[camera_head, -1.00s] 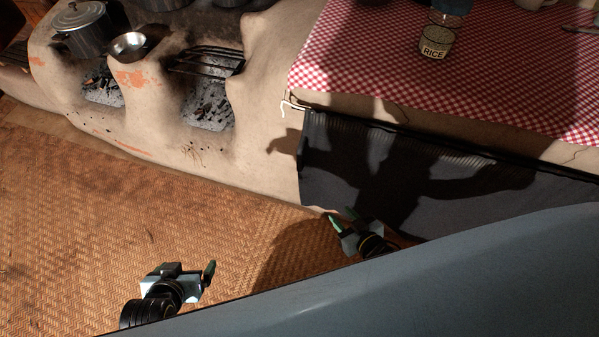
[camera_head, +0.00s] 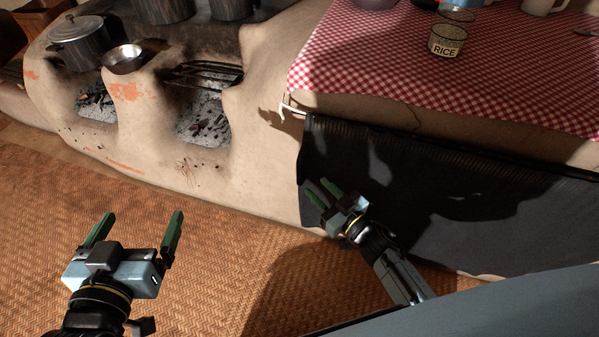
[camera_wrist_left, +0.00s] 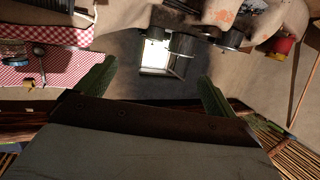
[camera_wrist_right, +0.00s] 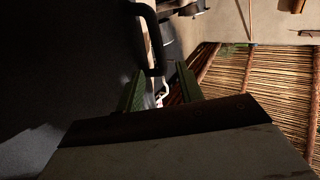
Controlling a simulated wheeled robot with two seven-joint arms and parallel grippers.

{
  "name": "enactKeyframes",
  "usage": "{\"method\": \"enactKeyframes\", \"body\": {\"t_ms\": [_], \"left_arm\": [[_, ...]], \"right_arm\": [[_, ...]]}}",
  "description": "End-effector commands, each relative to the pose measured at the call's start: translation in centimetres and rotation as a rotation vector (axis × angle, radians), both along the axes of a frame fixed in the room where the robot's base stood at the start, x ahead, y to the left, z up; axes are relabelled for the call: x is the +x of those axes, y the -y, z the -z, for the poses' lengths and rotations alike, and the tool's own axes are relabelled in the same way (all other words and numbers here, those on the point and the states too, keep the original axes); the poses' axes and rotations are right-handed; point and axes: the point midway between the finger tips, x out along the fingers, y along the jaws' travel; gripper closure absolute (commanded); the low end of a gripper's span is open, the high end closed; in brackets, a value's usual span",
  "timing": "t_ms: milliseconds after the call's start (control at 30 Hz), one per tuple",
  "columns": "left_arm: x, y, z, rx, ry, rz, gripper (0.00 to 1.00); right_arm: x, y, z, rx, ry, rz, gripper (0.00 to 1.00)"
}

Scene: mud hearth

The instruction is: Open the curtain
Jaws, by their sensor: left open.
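The dark curtain (camera_head: 440,190) hangs from a rod under the counter edge and covers the space below it. It fills the left of the right wrist view (camera_wrist_right: 60,70). My left gripper (camera_head: 143,215) is open and empty over the mat, well left of the curtain.
The rod's white bracket (camera_head: 291,107) sits at the counter's left corner. A checked cloth (camera_head: 370,60) covers the counter, with a rice jar (camera_head: 447,40) on it. The mud stove (camera_head: 255,140) stands left, with a lidded pot (camera_head: 77,40) and a bowl (camera_head: 124,60). The woven mat (camera_head: 220,235) is clear.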

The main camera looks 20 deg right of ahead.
Motion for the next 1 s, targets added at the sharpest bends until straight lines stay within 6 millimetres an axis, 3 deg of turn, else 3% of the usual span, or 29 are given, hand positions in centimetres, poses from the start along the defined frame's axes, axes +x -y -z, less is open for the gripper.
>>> {"method": "enactKeyframes", "body": {"t_ms": [233, 533, 733, 1000], "left_arm": [[0.7, 1.0, -3.9, -0.072, 0.246, 0.018, 0.06], [-0.1, 1.6, -8.7, -0.162, 0.53, 0.036, 0.06], [-0.9, 1.7, -10.5, -0.203, 0.665, 0.04, 0.06], [-1.4, 1.6, -11.4, -0.223, 0.73, 0.042, 0.06]], "right_arm": [[2.8, -1.2, 0.1, 0.0, 0.002, 0.0, 0.63], [5.7, -2.3, 0.1, 0.0, 0.001, 0.001, 0.63], [7.4, -3.0, 0.1, 0.0, 0.001, 0.0, 0.63], [8.1, -3.3, 0.1, -0.001, -0.002, 0.001, 0.63]]}}
